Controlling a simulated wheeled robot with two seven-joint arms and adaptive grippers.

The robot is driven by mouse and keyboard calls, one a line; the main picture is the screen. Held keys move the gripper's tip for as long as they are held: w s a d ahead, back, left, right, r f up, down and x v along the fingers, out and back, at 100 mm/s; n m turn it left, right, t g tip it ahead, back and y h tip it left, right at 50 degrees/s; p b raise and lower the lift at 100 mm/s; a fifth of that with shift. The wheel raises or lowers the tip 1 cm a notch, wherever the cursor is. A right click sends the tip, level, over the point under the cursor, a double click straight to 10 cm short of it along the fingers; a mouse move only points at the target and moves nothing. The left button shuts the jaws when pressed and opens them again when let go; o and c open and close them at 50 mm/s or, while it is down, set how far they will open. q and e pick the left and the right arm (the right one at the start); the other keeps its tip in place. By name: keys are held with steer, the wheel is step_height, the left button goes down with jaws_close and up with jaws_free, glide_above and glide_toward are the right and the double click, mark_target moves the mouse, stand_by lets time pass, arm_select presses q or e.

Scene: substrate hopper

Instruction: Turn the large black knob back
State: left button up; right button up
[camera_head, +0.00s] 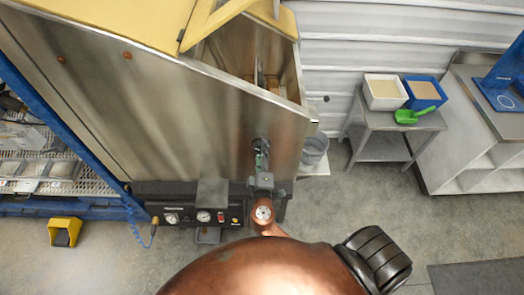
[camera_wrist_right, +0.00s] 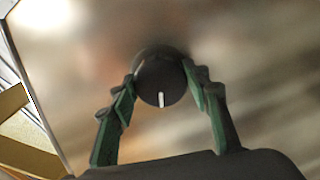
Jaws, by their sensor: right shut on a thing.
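The large black knob (camera_wrist_right: 160,82) is on the steel wall of the hopper (camera_head: 200,110). It is round, with a white pointer line that points down in the right wrist view. My right gripper (camera_wrist_right: 161,88) has its green-padded fingers on both sides of the knob and is shut on it. In the head view my right gripper (camera_head: 261,150) reaches the hopper's steel face and covers most of the knob. My left gripper is in neither view.
A black control panel (camera_head: 190,216) with gauges runs along the hopper's lower edge. A grey bucket (camera_head: 315,148) stands right of the hopper. A small table holds a white bin (camera_head: 384,92), a blue bin (camera_head: 425,92) and a green scoop (camera_head: 408,117). A yellow pedal (camera_head: 65,231) is on the floor at left.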

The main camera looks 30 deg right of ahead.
steer(key=o, duration=1.2)
steer(key=shift+c, duration=0.2)
steer(key=shift+a, duration=0.1)
steer(key=v, duration=1.2)
